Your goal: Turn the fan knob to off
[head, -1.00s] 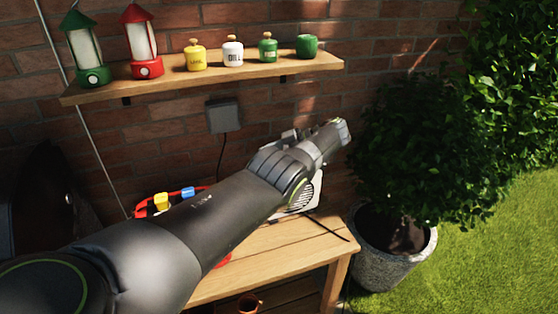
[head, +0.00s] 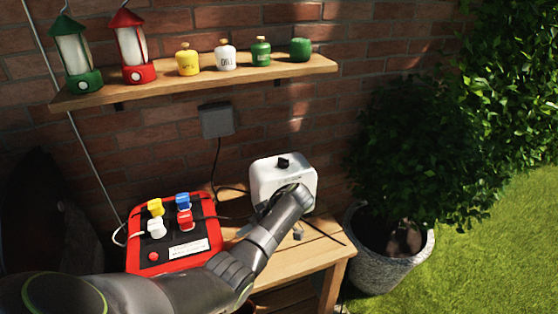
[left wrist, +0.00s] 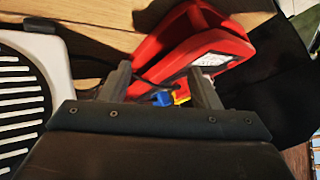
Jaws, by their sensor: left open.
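The white fan (head: 275,180) stands on the table against the brick wall. A black knob (head: 283,162) sits on its top; its setting is too small to read. My left arm reaches across the front of the fan and hides part of it, with its wrist end low at the fan's right front. In the left wrist view my left gripper (left wrist: 160,85) is open, with nothing between its fingers. The fan's black-and-white grille (left wrist: 18,105) shows left of the gripper there, and the knob is not visible. My right gripper is not in view.
A red power box (head: 205,258) with coloured plugs lies on the wooden table (head: 325,243) left of the fan. A shelf (head: 200,85) with lanterns and jars hangs above. A potted bush (head: 385,260) stands right of the table.

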